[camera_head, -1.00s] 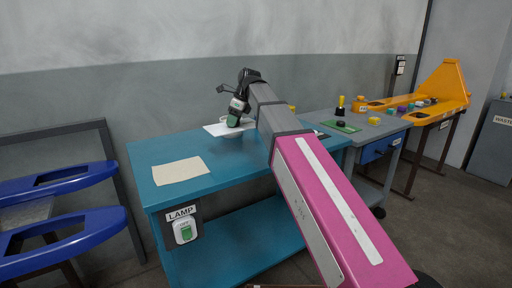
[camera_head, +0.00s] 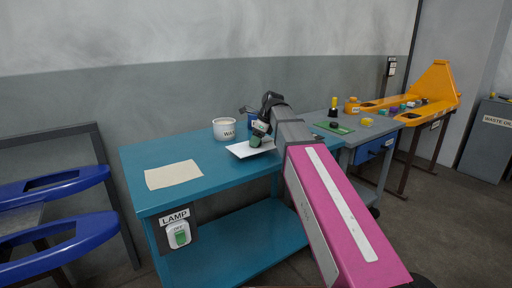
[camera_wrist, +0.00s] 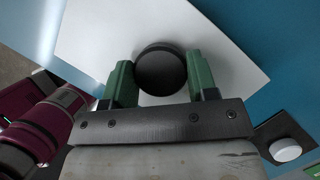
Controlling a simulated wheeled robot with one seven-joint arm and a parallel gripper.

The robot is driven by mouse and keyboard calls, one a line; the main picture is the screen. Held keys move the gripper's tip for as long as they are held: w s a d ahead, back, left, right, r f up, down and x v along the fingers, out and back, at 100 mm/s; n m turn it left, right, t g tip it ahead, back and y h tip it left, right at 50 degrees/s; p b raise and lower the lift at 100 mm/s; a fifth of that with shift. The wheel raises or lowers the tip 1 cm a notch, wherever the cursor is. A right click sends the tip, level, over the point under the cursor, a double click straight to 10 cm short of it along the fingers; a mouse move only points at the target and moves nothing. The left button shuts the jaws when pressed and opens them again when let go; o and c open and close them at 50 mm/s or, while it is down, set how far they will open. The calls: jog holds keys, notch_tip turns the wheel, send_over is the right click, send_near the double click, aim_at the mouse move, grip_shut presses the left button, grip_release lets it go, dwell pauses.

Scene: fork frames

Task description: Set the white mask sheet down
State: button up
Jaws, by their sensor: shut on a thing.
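The white mask sheet (camera_head: 240,150) is over the blue table's back right part, flat or nearly so. In the wrist view the sheet (camera_wrist: 90,35) spreads under my gripper, with a round black knob (camera_wrist: 160,68) on it. My gripper (camera_head: 258,139) is shut on this knob, with one green finger on each side in the wrist view (camera_wrist: 160,82). The arm hides part of the sheet in the head view. I cannot tell whether the sheet touches the blue table (camera_head: 215,180).
A cream sheet (camera_head: 173,174) lies on the table's left part. A grey bench (camera_head: 355,133) adjoins on the right. The table's front middle is clear.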

jog(key=shift+f, duration=1.55)
jog(key=shift+f, duration=0.1)
jog(key=o, duration=1)
jog(key=v, duration=1.2)
jog(key=shift+s+a, duration=0.1)
